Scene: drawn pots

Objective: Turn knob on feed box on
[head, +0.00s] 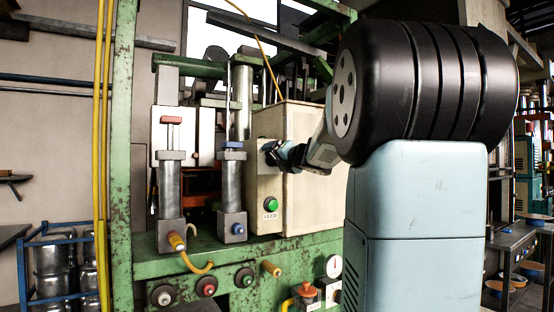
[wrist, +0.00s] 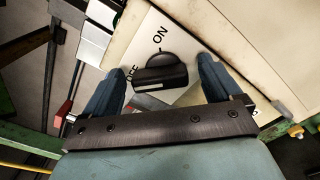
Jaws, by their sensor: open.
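The feed box (head: 265,190) is a cream box on the green machine, with a green button (head: 270,204) above a FEED label. Its black knob (wrist: 160,73) shows in the wrist view on a pale plate marked ON and OFF. The knob's bar lies across the plate, its left end near the OFF mark; ON is above it. My gripper (head: 272,152) is at the upper front of the box and hides the knob in the head view. In the wrist view my gripper (wrist: 164,84) is open, with one blue finger on each side of the knob. Contact cannot be told.
The green machine frame (head: 122,150) rises left of the box. Two metal cylinders (head: 232,190) stand beside the box on its left. Red and green buttons (head: 206,286) line the front ledge. Yellow hoses (head: 101,150) run down the left post.

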